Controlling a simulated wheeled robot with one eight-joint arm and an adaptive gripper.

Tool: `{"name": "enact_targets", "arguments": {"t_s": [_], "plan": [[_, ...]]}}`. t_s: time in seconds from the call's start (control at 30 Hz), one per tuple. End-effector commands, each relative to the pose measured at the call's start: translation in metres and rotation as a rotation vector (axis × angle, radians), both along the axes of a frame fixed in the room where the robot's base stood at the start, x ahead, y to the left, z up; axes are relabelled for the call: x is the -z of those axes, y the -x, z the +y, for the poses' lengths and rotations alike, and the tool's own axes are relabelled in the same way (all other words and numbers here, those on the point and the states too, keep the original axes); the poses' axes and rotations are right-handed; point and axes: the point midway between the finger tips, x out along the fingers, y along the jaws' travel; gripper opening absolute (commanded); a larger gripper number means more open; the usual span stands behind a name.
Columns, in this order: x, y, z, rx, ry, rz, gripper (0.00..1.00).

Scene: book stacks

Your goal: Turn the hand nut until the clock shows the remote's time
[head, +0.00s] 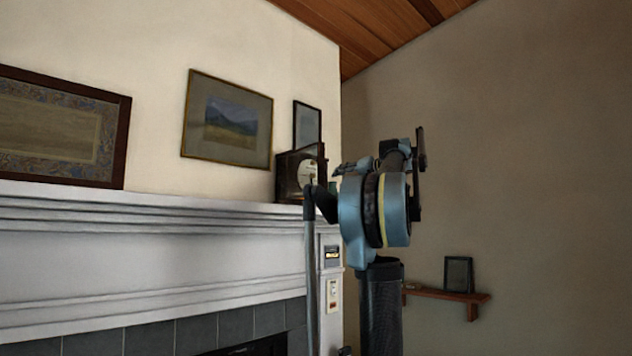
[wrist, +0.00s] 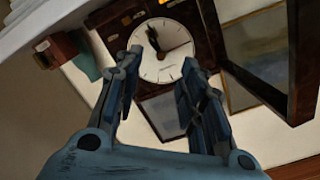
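The clock (head: 288,178) stands at the right end of the mantel, in a dark wooden case. Its white dial (wrist: 158,66) shows in the wrist view with black hands, and its glazed door (wrist: 288,60) stands open to the right. I cannot make out the hand nut at the dial's centre. My gripper (wrist: 160,62) is open and empty, with one finger on each side of the dial in the picture; contact cannot be told. In the head view my arm partly covers the clock. No remote is clearly identifiable; a small panel with a dark display (head: 332,253) is unreadable.
The white mantel (head: 150,205) runs along the left. Framed pictures (head: 228,118) hang above it. A reddish box (wrist: 62,47) and a teal object (wrist: 86,66) are near the clock. A wooden shelf (head: 440,295) with a dark frame is on the right wall.

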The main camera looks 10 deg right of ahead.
Motion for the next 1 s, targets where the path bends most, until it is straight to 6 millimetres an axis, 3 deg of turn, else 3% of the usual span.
{"name": "enact_targets", "arguments": {"t_s": [0.1,0.27,1.0], "plan": [[-0.021,-0.004,-0.013,0.011,-0.021,-0.041,0.37],[-0.027,-0.012,-0.010,0.011,-0.027,-0.055,0.37],[-0.026,-0.112,0.063,0.010,-0.026,-0.052,0.37]]}}
